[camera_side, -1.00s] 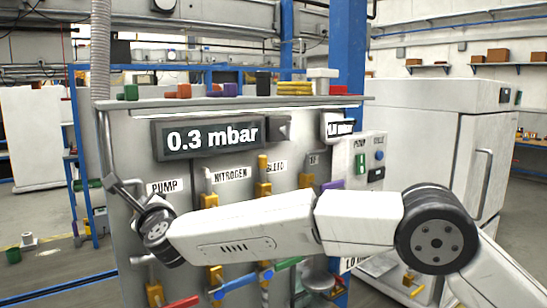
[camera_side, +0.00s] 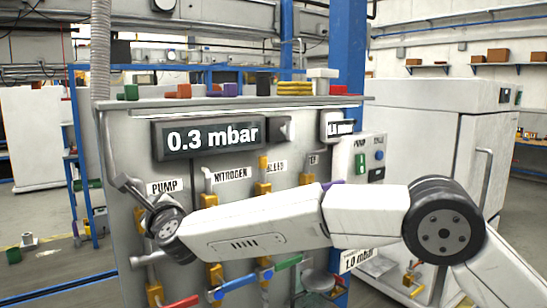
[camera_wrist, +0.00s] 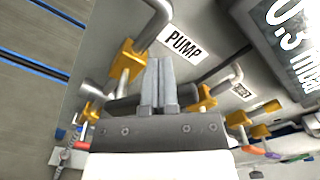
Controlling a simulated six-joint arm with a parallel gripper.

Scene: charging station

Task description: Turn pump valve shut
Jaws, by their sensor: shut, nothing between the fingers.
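The PUMP label (camera_wrist: 184,44) is on the grey panel, and it also shows in the side view (camera_side: 165,186). In the wrist view a yellow valve body (camera_wrist: 127,60) sits on the pipe beside this label. My gripper (camera_wrist: 159,62) is shut and empty, its fingertips just right of that yellow body; I cannot tell whether they touch it. A dark bar (camera_wrist: 125,105) runs behind the finger bases; I cannot tell whether it is the valve's handle. In the side view my wrist hides the fingers and most of the pump valve.
A display (camera_side: 212,137) reads 0.3 mbar. The NITROGEN valve (camera_side: 208,200) and BLEED valve (camera_side: 264,163) stand to the right, close to my arm. Lower down are red (camera_side: 182,302), blue (camera_side: 240,284) and green (camera_side: 289,263) handles.

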